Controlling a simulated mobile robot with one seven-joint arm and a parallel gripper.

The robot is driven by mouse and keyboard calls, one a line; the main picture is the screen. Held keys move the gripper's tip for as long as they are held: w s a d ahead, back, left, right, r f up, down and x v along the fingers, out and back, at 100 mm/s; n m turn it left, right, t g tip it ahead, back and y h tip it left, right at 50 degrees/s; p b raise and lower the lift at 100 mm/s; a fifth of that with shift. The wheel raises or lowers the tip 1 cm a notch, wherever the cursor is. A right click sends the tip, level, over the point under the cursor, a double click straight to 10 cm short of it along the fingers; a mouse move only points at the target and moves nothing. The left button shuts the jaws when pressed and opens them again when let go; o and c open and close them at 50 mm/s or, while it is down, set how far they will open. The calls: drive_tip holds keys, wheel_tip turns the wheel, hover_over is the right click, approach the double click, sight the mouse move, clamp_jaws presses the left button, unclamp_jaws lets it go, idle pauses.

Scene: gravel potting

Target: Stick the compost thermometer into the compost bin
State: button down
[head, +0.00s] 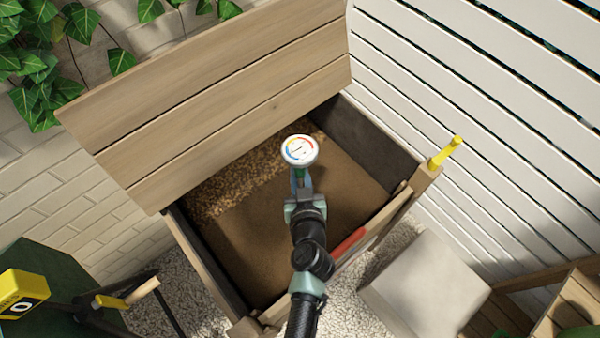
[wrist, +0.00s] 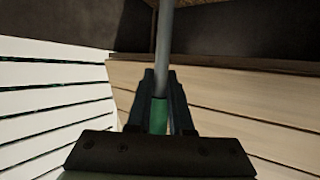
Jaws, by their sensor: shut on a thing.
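The compost thermometer shows its round white dial (head: 299,150) with coloured bands in the head view. My gripper (head: 301,185) is shut on the thermometer just below the dial, on a green part of it. In the wrist view my gripper (wrist: 158,95) grips this green sleeve (wrist: 157,116), and a grey metal stem (wrist: 165,45) runs on beyond the fingers. The wooden compost bin (head: 205,262) stands open, with brown compost inside. The dial appears over the bin's opening. The stem's tip is hidden in the head view, so I cannot tell whether it touches the compost.
The bin's plank lid (head: 215,95) is raised at the back. A yellow-handled tool (head: 445,152) stands at the right corner. A red object (head: 348,243) lies by the front edge. A grey block (head: 422,285) stands at right, and a yellow box (head: 22,293) at left.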

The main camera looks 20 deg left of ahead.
drive_tip(key=shift+f, duration=0.4)
drive_tip(key=shift+r, duration=0.15)
drive_tip(key=shift+w, duration=0.1)
drive_tip(key=shift+w+a+f+b, duration=0.3)
drive_tip(key=shift+w+b, duration=0.2)
drive_tip(key=shift+w, duration=0.05)
drive_tip(key=shift+f+b, duration=0.2)
drive_tip(key=shift+b, duration=0.2)
drive_tip(key=shift+f+b, duration=2.55)
drive_tip(key=shift+b, duration=0.25)
drive_tip(key=shift+f+b, duration=1.9)
drive_tip(key=shift+b, duration=0.25)
drive_tip(key=shift+f, duration=0.15)
